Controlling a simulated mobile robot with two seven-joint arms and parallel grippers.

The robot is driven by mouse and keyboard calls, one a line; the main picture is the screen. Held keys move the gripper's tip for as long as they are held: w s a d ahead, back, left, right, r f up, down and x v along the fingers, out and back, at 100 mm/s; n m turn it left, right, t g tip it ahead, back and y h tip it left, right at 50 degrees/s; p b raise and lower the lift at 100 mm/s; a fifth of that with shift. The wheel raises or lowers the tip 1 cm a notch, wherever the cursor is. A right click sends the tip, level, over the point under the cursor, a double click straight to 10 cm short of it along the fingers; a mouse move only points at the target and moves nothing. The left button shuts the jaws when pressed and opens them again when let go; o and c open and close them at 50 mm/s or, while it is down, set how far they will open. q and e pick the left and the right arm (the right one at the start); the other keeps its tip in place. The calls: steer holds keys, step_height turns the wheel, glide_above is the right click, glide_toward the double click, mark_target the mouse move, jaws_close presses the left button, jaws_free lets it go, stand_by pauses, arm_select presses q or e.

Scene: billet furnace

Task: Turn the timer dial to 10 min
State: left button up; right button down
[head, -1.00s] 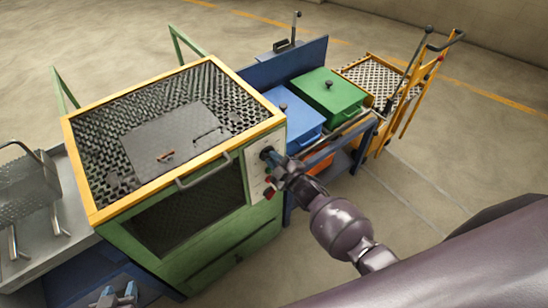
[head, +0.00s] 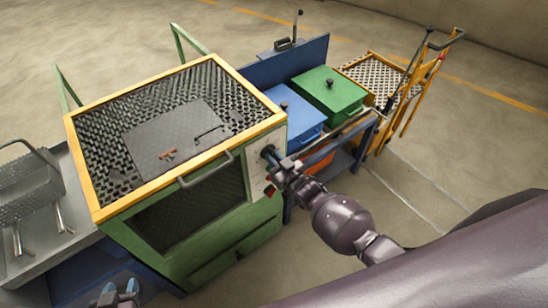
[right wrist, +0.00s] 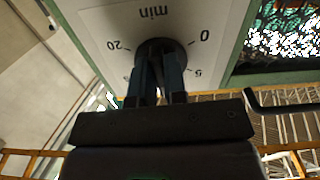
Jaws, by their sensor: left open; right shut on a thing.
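The timer dial (right wrist: 160,46) is a dark round knob on a pale panel (right wrist: 95,25), seen upside down in the right wrist view. The marks "min", 0, 5 and 20 show around it; the 10 mark and any pointer are hidden. My right gripper (right wrist: 160,70) is shut on the dial, with its blue fingers on either side of the knob. In the head view this gripper (head: 272,157) reaches the panel on the green furnace's (head: 238,232) right front, and its fingers hide the dial. My left gripper (head: 118,294) is open and empty at the bottom left, away from the dial.
A red control (head: 269,191) sits on the panel just below my right gripper. The furnace door handle (head: 205,172) is to the left. Blue (head: 295,112) and green (head: 328,92) lidded boxes stand behind on the right. The floor on the right is open.

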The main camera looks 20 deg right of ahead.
steer(key=shift+m, duration=0.4)
steer(key=c, duration=1.2)
jaws_free()
steer(key=shift+o, duration=0.2)
steer(key=shift+s, duration=0.1)
steer(key=v, duration=1)
steer(key=shift+s, duration=0.3)
steer(key=shift+d, duration=0.15)
